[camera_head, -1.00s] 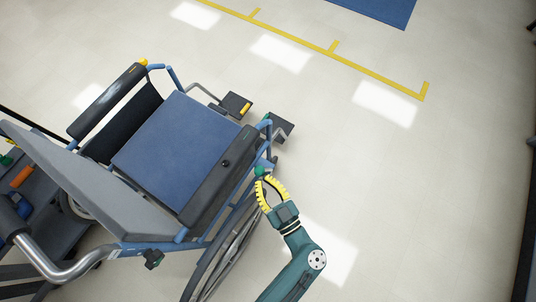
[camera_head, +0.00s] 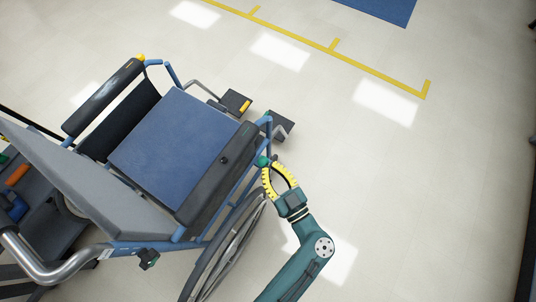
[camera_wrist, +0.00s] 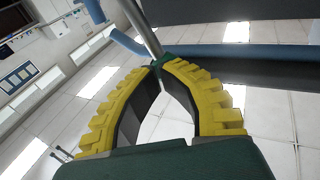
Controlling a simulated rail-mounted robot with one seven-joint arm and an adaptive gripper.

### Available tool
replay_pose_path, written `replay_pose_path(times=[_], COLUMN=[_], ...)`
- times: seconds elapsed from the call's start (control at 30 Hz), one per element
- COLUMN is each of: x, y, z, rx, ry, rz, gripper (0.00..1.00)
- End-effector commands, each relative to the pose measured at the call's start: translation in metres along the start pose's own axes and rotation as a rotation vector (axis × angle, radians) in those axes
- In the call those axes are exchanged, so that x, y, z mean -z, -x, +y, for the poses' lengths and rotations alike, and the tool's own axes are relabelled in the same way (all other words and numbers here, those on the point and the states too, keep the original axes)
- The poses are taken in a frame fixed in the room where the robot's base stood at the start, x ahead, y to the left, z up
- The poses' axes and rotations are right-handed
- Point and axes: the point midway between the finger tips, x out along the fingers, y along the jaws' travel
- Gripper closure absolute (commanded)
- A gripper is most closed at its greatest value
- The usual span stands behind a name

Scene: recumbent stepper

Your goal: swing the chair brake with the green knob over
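The wheelchair (camera_head: 170,145) has a blue seat and a brake with a green knob (camera_head: 262,161) by the front of its near-side wheel. My gripper (camera_head: 270,165) is at the knob, on its right side in the head view. The yellow ribbed fingers bow outward and their tips meet. In the wrist view the tips (camera_wrist: 164,66) come together against green (camera_wrist: 165,58), with a metal rod (camera_wrist: 143,27) running up from it. The tips look to be touching the knob; I see no clear grip around it, and the contact is partly hidden.
The near wheel (camera_head: 232,245) and blue frame tube (camera_head: 268,130) lie close to my gripper. Footrests (camera_head: 282,124) stick out ahead of the chair. A cart with coloured items (camera_head: 18,176) stands behind at the left. The floor to the right is clear.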

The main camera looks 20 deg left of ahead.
Motion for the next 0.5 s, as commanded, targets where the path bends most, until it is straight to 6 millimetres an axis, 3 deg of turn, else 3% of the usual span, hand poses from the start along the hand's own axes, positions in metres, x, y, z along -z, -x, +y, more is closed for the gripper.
replay_pose_path(times=[0.5], x=[0.003], y=[-0.009], z=[0.015], rx=[0.001], ry=[0.000], rz=[-0.001], gripper=[1.00])
